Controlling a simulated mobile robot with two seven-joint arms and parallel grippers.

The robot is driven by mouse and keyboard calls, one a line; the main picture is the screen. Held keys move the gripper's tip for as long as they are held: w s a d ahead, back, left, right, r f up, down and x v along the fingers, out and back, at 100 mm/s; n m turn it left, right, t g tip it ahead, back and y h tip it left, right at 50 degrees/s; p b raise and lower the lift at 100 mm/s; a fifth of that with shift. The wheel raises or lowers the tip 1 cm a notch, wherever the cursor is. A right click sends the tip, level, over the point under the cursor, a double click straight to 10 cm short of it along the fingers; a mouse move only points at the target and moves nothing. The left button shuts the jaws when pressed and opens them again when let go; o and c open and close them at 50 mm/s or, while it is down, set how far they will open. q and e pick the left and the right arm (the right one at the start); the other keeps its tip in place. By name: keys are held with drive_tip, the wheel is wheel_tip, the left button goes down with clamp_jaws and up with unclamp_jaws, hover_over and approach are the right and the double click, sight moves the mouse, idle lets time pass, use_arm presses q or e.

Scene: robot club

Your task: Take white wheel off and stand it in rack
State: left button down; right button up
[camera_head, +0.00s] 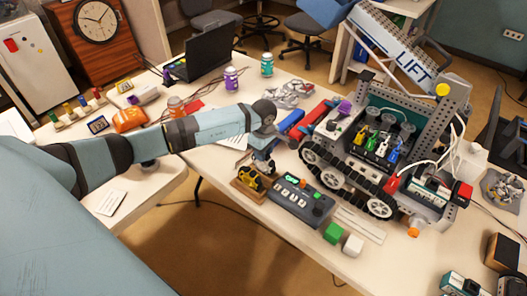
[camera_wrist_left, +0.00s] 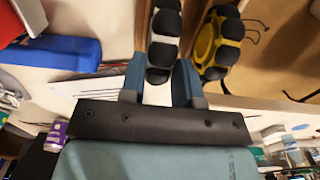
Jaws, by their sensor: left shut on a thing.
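My left gripper (camera_head: 264,161) points down over the wooden rack (camera_head: 238,186) near the table's front edge. In the left wrist view, my left gripper (camera_wrist_left: 160,82) is shut on the white wheel (camera_wrist_left: 165,24), which has black rollers and sits between the fingers. Brown wood shows on both sides of it; I cannot tell whether it rests fully in the rack. A yellow wheel (camera_wrist_left: 208,42) with black rollers stands beside it, apart from the fingers. The yellow wheel also shows in the head view (camera_head: 249,177). My right gripper is not in view.
A grey button box (camera_head: 302,200) stands close right of the rack. A large tracked robot (camera_head: 345,160) stands behind it. Green (camera_head: 333,232) and white (camera_head: 353,245) cubes lie near the front edge. A blue block (camera_head: 291,121) lies behind the gripper.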

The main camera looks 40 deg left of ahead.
use_arm(q)
drive_tip(key=shift+f+b, duration=0.5)
drive_tip(key=shift+f, duration=0.1)
drive_tip(key=c, duration=0.8)
unclamp_jaws()
drive_tip(key=shift+r, duration=0.1)
drive_tip(key=shift+r+p, duration=1.8)
drive_tip(key=shift+r, duration=1.65)
